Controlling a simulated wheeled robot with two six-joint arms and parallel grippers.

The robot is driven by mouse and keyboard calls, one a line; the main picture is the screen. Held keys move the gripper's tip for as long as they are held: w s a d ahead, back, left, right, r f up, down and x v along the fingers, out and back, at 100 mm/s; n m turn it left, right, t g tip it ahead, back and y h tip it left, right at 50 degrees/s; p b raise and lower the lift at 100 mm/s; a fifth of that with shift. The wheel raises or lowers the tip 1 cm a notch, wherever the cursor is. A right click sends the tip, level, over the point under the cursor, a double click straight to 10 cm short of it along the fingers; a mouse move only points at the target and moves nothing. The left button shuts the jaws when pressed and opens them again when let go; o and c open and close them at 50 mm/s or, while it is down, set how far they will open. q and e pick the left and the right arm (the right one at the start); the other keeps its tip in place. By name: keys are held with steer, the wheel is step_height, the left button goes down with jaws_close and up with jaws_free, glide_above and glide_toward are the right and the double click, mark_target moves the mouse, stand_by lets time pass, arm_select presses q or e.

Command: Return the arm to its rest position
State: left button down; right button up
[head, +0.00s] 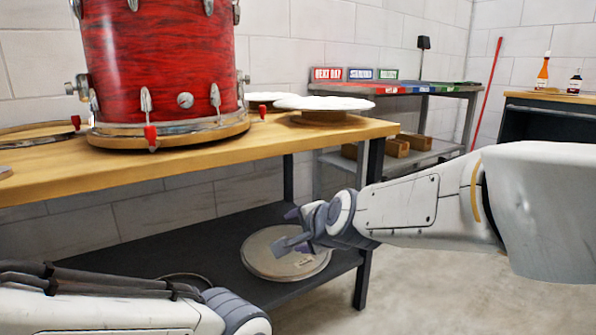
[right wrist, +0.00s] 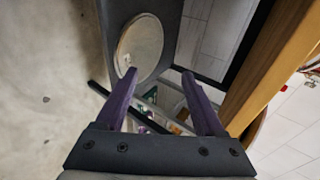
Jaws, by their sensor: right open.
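My right gripper (head: 290,228) is in front of the bench, below the level of its top. It is open, and nothing is between its purple fingers in the right wrist view (right wrist: 158,90). My right arm (head: 410,205) reaches in from the right side of the head view. Part of my left arm (head: 110,308) shows at the lower left; its gripper is out of the frame.
A red drum (head: 165,65) stands on the wooden bench top (head: 230,146). A round drumhead (head: 262,262) lies on the dark lower shelf (head: 225,255); the right wrist view also shows it (right wrist: 140,45). Open floor (head: 430,285) lies right of the bench.

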steer(key=s+d+f+n+g+h, duration=0.6)
steer(key=s+d+f+n, duration=0.6)
steer(key=s+d+f, duration=0.6)
steer(key=s+a+r+n+g+y+p, duration=0.15)
steer(key=s+a+r+n+p, duration=0.25)
steer(key=s+a+r+p, duration=0.4)
steer(key=s+a+r+n+g+y+p, duration=0.1)
steer(key=s+a+r+n+g+p, duration=0.35)
steer(key=r, duration=0.65)
step_height(320, 180, up, 36)
steer(key=m+t+p, duration=0.1)
steer(key=p, duration=3.7)
steer(key=shift+t, duration=0.4)
